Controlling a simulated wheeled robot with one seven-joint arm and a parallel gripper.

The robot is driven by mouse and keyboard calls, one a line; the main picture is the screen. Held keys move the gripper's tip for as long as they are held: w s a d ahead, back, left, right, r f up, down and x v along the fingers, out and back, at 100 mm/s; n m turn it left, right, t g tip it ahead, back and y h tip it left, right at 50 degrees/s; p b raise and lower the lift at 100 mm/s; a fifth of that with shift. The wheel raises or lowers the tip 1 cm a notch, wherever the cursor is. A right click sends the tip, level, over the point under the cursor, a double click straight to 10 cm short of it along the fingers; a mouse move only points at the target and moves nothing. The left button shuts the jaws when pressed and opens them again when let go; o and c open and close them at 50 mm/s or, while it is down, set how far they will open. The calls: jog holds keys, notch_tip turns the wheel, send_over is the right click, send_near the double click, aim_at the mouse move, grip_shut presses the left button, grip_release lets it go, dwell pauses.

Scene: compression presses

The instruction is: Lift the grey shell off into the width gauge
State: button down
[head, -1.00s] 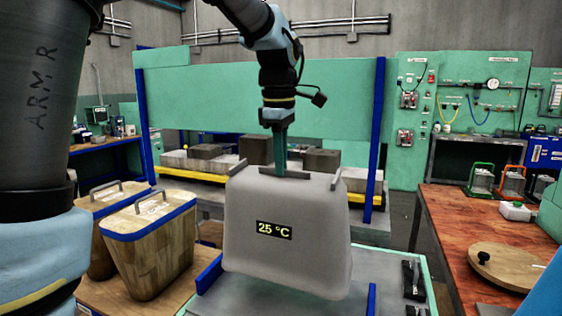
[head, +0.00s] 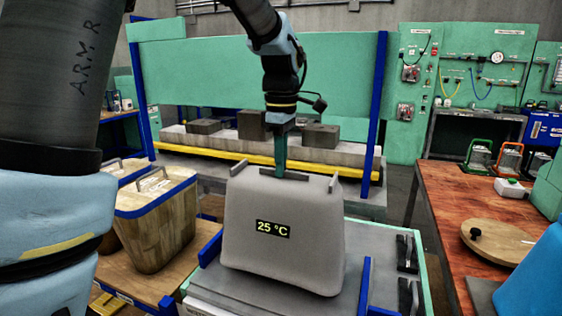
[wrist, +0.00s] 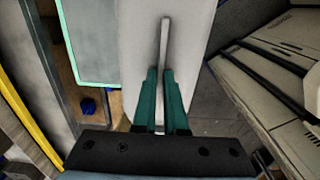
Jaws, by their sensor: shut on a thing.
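The grey shell (head: 285,225) is a tapered block with a "25 °C" display on its front. It is upright in the head view and fills the upper middle of the wrist view (wrist: 190,60). My gripper (head: 281,172) is above it with green fingers, shut on the thin ridge (wrist: 165,55) along its top. The width gauge appears to be the grey platform (head: 215,285) with blue guides, left (head: 209,249) and right (head: 364,284). The shell is between these guides; whether its underside touches the platform cannot be told.
Wooden bins with blue rims (head: 155,230) stand to the left. A red-brown workbench (head: 440,215) with lanterns and a round wooden lid (head: 498,242) is on the right. Black latches (head: 407,253) sit on the platform's right side. A bench with a yellow edge (head: 250,157) is behind.

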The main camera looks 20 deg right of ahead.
jog(key=shift+f, duration=0.85)
jog(key=shift+f+b, duration=0.5)
jog(key=shift+f, duration=0.1)
jog(key=c, duration=0.9)
grip_release()
jog(key=shift+r, duration=0.1)
notch_tip(320, 180, up, 11)
jog(key=shift+f+b, duration=0.2)
jog(key=shift+b, duration=0.6)
jog(key=shift+s, duration=0.1)
